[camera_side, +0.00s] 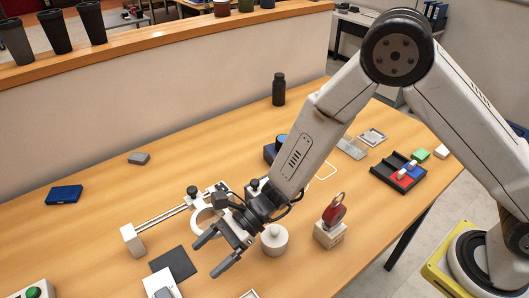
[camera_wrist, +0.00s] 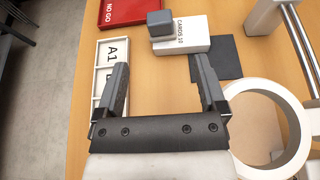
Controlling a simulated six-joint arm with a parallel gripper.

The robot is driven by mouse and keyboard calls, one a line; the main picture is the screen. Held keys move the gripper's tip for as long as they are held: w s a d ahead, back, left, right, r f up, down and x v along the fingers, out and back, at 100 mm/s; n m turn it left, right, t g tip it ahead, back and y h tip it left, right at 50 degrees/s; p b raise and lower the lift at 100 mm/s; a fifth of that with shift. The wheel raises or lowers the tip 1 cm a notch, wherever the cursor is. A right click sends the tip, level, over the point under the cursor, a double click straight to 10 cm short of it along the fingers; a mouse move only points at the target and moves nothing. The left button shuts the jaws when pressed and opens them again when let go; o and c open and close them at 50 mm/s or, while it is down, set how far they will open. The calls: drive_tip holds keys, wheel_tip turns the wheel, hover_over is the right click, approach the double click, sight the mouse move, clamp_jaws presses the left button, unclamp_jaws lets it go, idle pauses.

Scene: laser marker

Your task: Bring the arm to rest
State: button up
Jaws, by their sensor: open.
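My gripper (camera_side: 218,254) is open and empty. It hangs above the front part of the wooden table (camera_side: 112,202), close to a white ring on a rail stand (camera_side: 165,217). In the wrist view my gripper's two fingers (camera_wrist: 163,90) are spread wide. A white tray labelled A1 (camera_wrist: 112,53) lies partly behind the left finger. A white box marked CARDS 10 (camera_wrist: 183,36) with a grey block (camera_wrist: 160,23) on it lies beyond the fingertips. A dark mat (camera_wrist: 228,55) lies beside the box, partly behind the right finger.
A red NO GO tray (camera_wrist: 130,11) lies past the box. A black bottle (camera_side: 278,90) stands behind. The table's left middle is mostly clear.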

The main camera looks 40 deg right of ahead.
sight(165, 295)
drive_tip(key=shift+a, duration=0.1)
drive_tip(key=shift+x, duration=5.75)
drive_tip(key=shift+a, duration=0.2)
drive_tip(key=shift+d+r, duration=0.1)
drive_tip(key=shift+r, duration=1.4)
drive_tip(key=s+d+r, duration=0.3)
drive_tip(key=r, duration=0.2)
